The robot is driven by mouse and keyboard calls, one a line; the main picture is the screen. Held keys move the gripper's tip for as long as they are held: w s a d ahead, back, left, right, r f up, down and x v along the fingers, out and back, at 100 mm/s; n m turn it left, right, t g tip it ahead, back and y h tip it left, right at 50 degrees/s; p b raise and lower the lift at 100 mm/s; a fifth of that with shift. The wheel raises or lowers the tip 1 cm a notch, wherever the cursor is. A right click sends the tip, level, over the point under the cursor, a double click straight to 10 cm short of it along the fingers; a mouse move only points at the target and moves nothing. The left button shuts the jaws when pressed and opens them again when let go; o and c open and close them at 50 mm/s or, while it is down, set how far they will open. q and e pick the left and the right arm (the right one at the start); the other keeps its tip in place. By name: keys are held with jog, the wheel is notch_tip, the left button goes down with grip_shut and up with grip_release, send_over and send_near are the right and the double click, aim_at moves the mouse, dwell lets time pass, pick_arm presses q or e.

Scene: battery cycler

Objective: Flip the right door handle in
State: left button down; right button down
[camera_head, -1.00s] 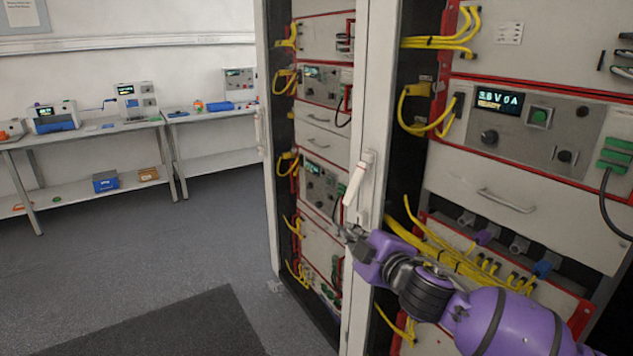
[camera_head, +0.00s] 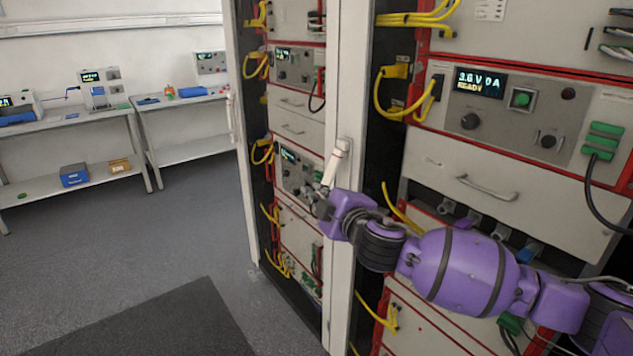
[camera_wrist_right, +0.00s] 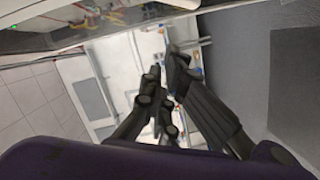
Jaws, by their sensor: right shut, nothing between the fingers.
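The white right door handle (camera_head: 336,163) sits on the tall white door edge (camera_head: 343,90) in the head view. It hangs from its upper mount and tilts outward, its lower end standing off the door to the left. My right gripper (camera_head: 321,207) is just below that lower end; whether they touch I cannot tell. In the wrist view the dark fingers of my right gripper (camera_wrist_right: 166,66) are close together with nothing between them. I cannot make out the handle in the wrist view. My left gripper is not in view.
Another white handle (camera_head: 231,115) is on the door edge further left. The rack at right has a drawer pull (camera_head: 487,188) and yellow cables (camera_head: 380,100) near my arm. Workbenches (camera_head: 75,125) stand at the back left, with open floor before them.

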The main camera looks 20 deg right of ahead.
aim_at(330, 173)
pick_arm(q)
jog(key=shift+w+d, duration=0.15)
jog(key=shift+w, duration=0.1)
pick_arm(e)
jog(key=w+d+f, duration=0.2)
jog(key=w, duration=0.8)
jog(key=shift+f, duration=0.3)
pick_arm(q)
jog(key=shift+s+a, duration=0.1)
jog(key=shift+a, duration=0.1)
pick_arm(e)
jog(key=shift+w+d, duration=0.1)
